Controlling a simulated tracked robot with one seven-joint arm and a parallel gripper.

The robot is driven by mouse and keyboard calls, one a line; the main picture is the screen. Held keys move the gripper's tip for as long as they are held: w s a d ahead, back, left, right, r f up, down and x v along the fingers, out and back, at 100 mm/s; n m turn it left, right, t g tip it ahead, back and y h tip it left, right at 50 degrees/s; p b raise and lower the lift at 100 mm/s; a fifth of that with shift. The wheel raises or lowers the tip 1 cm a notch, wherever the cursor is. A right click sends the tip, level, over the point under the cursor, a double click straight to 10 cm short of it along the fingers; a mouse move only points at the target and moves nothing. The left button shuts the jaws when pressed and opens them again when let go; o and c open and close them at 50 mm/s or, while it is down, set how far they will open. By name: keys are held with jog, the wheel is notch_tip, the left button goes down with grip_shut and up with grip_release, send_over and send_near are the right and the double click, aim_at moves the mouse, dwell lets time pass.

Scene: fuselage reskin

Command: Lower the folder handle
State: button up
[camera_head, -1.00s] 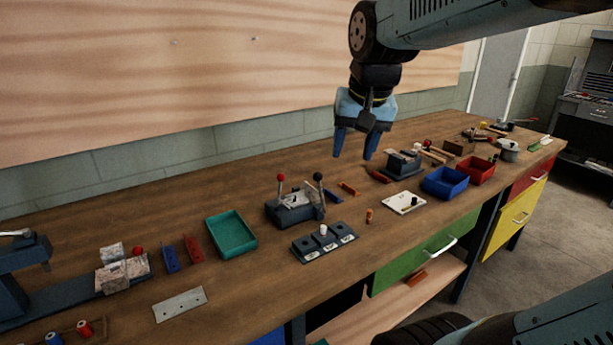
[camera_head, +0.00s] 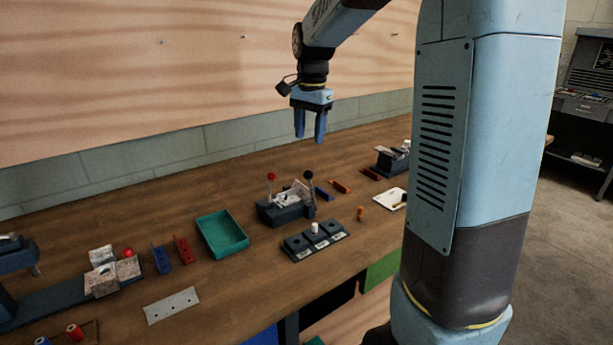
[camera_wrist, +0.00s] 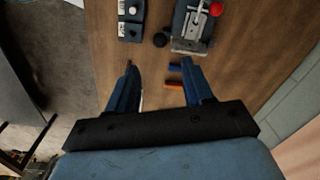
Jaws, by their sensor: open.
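The folder (camera_head: 285,207) is a dark block on the workbench with a pale plate on top. It has two upright levers, one with a red knob (camera_head: 271,176) and one with a black knob (camera_head: 308,175); I cannot tell which is the folder handle. The folder also shows at the top of the wrist view (camera_wrist: 192,28), with the black knob (camera_wrist: 160,40) and red knob (camera_wrist: 215,9). My gripper (camera_head: 310,138) points down above the bench, behind and above the folder. Its blue fingers (camera_wrist: 162,84) are apart with nothing between them, clear of the folder.
A dark block with a white peg (camera_head: 315,240) sits in front of the folder. A green tray (camera_head: 221,236) lies to its left. Blue and orange pieces (camera_head: 341,187) lie to its right. A wooden wall panel (camera_head: 150,80) stands behind the bench.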

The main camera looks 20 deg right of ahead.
aim_at(308, 171)
jog(key=f, duration=1.3)
jog(key=shift+w+a, duration=0.2)
grip_shut()
jog(key=shift+a, duration=0.15)
